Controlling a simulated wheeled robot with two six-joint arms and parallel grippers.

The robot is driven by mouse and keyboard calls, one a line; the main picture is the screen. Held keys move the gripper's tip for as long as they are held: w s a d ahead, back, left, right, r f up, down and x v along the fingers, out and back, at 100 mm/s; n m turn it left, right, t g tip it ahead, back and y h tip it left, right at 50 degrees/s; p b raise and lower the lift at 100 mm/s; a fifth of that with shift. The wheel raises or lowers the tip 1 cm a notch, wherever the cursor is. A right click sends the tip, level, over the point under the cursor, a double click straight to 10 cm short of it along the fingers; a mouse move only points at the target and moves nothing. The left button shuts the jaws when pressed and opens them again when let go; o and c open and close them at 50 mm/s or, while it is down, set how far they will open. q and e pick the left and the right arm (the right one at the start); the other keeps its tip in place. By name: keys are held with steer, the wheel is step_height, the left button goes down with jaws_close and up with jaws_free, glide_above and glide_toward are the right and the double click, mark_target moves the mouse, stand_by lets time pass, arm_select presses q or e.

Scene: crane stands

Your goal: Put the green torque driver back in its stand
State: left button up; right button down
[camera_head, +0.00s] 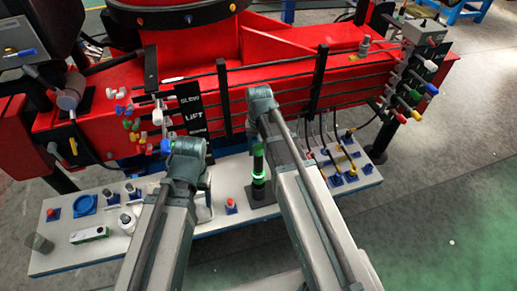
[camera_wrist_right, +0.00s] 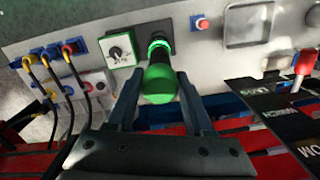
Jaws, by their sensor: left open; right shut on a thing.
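The green torque driver (camera_wrist_right: 158,82) is between the two fingers of my right gripper (camera_wrist_right: 160,100) in the right wrist view, and the gripper is shut on it. In the head view the driver (camera_head: 258,162) is dark with green bands and roughly upright. Its lower end meets or overlaps its black stand (camera_head: 262,196), which also shows in the right wrist view (camera_wrist_right: 153,27). A bright green ring shows there; I cannot tell how deep the driver sits. My left gripper (camera_head: 187,160) is open and empty, left of the stand, its fingers mostly hidden by its wrist.
A pale bench (camera_head: 235,213) carries the stand, with a red button (camera_head: 231,206) to its left and several yellow and black cables in blue sockets to its right. The red crane body with lever rows and a black SLEW/LIFT sign (camera_head: 190,107) rises close behind.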

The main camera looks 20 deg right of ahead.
mark_target(259, 160)
steer(key=shift+f+b, duration=3.05)
steer(key=shift+f, duration=0.1)
steer(key=shift+c, duration=1)
jaws_free()
step_height(259, 160, up, 5)
steer(key=p, duration=0.5)
steer(key=shift+w, duration=0.1)
steer(key=shift+r, duration=0.15)
step_height(259, 160, up, 14)
steer(key=p, duration=1.4)
steer(key=s+a+f+n+b, duration=0.2)
steer(key=s+a+f+b, duration=0.1)
steer(key=f+b, duration=0.3)
steer(key=s+a+f+n+h+b, duration=0.1)
steer(key=s+a+f+n+b, duration=0.1)
steer(key=s+a+f+b, duration=0.2)
steer(key=s+a+f+n+b, duration=0.2)
steer(key=s+a+f+b, duration=0.1)
steer(key=s+f+b, duration=0.4)
step_height(259, 160, down, 2)
steer(key=shift+s+a+f+n+b, duration=0.2)
steer(key=shift+a+n+b, duration=0.1)
steer(key=shift+b, duration=0.8)
